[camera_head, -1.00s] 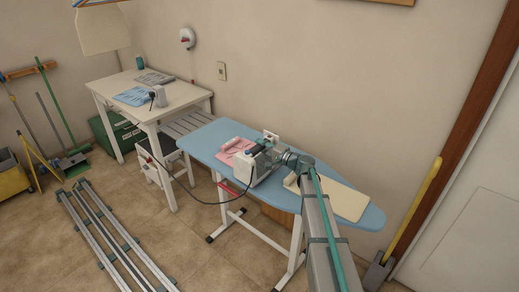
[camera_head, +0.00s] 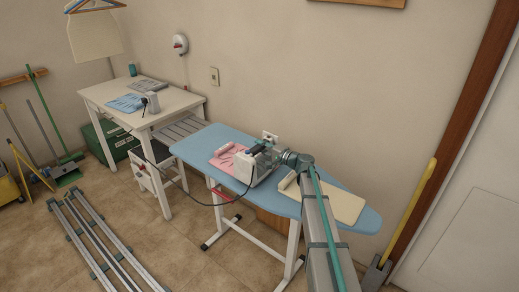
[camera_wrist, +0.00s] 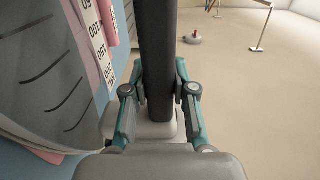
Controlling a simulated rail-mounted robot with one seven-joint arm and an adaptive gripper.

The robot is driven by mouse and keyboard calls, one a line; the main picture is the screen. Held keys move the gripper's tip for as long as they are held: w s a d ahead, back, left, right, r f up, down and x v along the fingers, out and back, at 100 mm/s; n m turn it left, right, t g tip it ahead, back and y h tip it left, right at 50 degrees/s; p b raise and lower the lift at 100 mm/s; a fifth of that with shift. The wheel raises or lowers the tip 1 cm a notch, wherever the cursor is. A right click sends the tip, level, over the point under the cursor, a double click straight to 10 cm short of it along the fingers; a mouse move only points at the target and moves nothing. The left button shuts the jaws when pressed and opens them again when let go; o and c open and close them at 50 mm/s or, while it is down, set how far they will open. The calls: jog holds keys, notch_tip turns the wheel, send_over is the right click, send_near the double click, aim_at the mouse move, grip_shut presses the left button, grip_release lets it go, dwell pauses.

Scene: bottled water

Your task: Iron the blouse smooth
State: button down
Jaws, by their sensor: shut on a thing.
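The pink blouse (camera_head: 222,161) lies on the blue ironing board (camera_head: 205,143), partly hidden by the pale, boxy iron (camera_head: 243,171). My gripper (camera_head: 268,156) is at the iron, over the middle of the board. In the wrist view, my gripper (camera_wrist: 159,92) is shut on the dark handle (camera_wrist: 158,45), which runs up between its fingers. Pink cloth (camera_wrist: 88,48) shows at the left there, beside a grey slotted surface (camera_wrist: 38,85). I cannot tell whether the iron touches the blouse.
A dark cord (camera_head: 208,204) hangs from the iron towards the white table (camera_head: 180,101). Rails (camera_head: 97,246) lie on the floor at left; a wall stands behind the board.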

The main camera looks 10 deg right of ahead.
aim_at(259, 150)
jog(key=shift+w+d+r+b, duration=0.2)
jog(key=shift+w+d+b, duration=0.45)
jog(key=shift+w+d, duration=0.6)
jog(key=shift+s, duration=0.2)
jog(key=shift+s+a+f+b, duration=0.15)
jog(key=shift+s+a+b, duration=0.9)
jog(key=shift+a+b, duration=0.2)
jog(key=shift+s+a, duration=0.3)
jog(key=shift+s+a+b, duration=0.7)
jog(key=shift+a+b, duration=0.2)
jog(key=shift+w, duration=0.2)
